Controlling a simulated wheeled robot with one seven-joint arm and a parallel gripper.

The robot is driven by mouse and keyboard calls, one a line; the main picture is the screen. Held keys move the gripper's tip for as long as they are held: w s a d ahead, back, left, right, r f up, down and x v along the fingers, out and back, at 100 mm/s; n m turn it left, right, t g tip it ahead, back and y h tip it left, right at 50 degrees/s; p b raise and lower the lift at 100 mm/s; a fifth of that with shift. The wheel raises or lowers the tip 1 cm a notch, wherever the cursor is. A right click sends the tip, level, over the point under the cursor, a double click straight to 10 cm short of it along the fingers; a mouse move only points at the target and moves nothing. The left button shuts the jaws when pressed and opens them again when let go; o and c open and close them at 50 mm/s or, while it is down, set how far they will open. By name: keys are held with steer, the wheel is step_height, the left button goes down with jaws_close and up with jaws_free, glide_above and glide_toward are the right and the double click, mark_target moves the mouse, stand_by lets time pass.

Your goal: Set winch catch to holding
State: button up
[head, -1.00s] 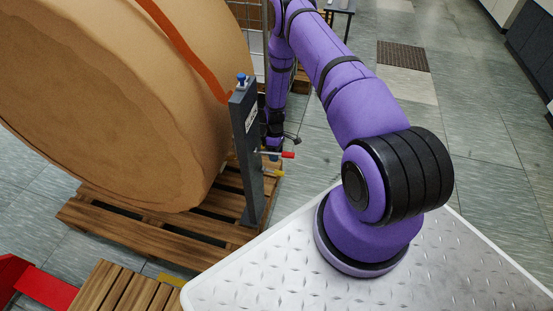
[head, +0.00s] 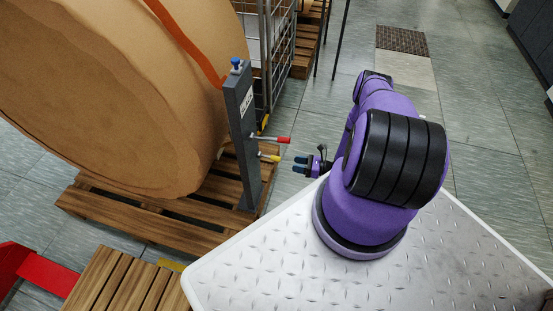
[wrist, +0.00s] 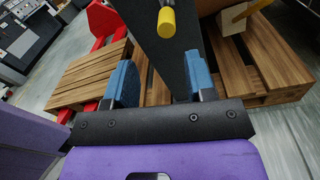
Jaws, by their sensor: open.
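A dark grey post (head: 245,150) stands at the near side of a large brown roll. It carries a lever with a red grip (head: 282,140) and, just below, a lever with a yellow grip (head: 271,157). A blue knob (head: 236,63) sits on top. I cannot tell which part is the winch catch. My gripper (head: 300,165) is open and empty, to the right of the yellow grip and apart from it. In the wrist view the yellow grip (wrist: 167,22) shows end-on beyond and above the gap between my blue fingers (wrist: 160,80). The red grip is not seen there.
The brown roll (head: 100,90) with an orange strap rests on a wooden pallet (head: 140,213). A wire cage (head: 278,50) stands behind the post. A red frame (head: 45,290) and wooden slats (head: 115,285) lie at lower left. Floor at right is clear.

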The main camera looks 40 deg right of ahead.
mark_target(276, 157)
steer(key=shift+m+t+h, duration=0.3)
steer(key=shift+m+t, duration=0.1)
steer(key=shift+m, duration=0.1)
steer(key=x, duration=1)
steer(key=shift+w+d+f, duration=0.1)
steer(key=shift+w, duration=0.2)
steer(key=shift+c, duration=0.2)
jaws_close()
